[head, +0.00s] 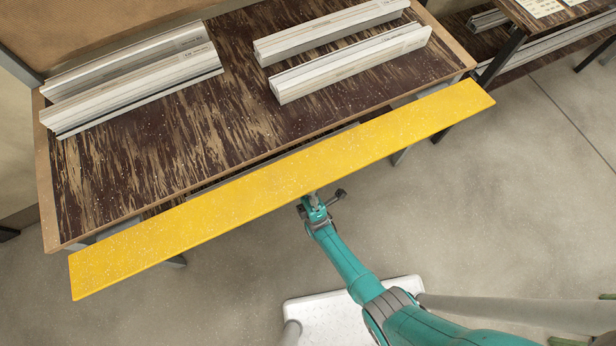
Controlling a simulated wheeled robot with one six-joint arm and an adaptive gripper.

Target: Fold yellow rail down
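The yellow rail (275,185) is a long flat board along the front edge of the workbench. Its broad speckled face is turned up toward the camera, and it runs from lower left to upper right. My gripper (318,199) is at the rail's near edge, around the middle of its length. The fingertips are partly hidden by the rail and the wrist, so I cannot tell whether they touch it or how far they are apart.
The workbench (200,140) has a worn brown top with several pale metal profiles (350,62) lying on it. A second bench (530,25) stands at the upper right. Grey concrete floor (520,200) in front of the rail is clear to the right of my arm.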

